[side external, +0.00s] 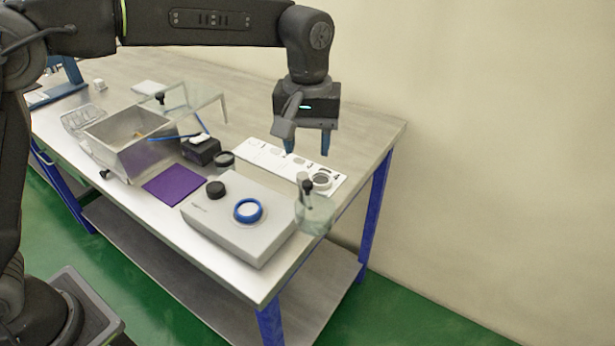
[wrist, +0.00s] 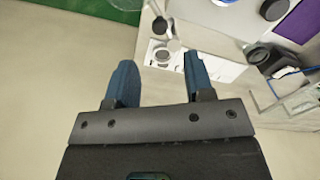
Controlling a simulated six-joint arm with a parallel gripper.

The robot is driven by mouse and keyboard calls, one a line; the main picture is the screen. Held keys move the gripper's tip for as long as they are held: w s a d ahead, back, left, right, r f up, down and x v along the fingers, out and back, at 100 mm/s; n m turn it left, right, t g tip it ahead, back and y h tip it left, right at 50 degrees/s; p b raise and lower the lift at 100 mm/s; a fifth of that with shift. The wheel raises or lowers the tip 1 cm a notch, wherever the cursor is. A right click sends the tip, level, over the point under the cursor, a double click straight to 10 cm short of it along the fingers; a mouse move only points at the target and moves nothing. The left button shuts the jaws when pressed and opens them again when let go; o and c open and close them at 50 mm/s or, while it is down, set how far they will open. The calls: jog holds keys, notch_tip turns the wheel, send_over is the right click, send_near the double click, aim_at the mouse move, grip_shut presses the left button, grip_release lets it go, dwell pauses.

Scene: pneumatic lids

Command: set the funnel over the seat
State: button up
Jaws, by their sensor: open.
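My gripper (side external: 307,144) is open and empty above the right end of the bench. Its blue fingers also show apart in the wrist view (wrist: 160,82). No part is clearly funnel-shaped, so I cannot tell which is the funnel. A blue ring (side external: 248,202) lies on the grey box (side external: 225,232), a round place that may be the seat. A black round knob (side external: 215,189) is beside it. A clear cup with a dark knob (side external: 314,215) stands at the box's right corner. A pale ring (side external: 321,180) sits by number 4 on the white numbered strip (side external: 283,161).
A black ring (side external: 225,158) lies beside a black box (side external: 201,150). A purple mat (side external: 175,184), a metal bin (side external: 125,158) and a clear stand (side external: 195,97) are to the left. The bare bench top (side external: 362,125) is free at the back right, ending at an edge.

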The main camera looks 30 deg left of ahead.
aim_at(307, 182)
notch_tip(307, 182, down, 8)
jog(key=shift+f, duration=0.1)
dwell(0.4)
grip_shut()
dwell(0.3)
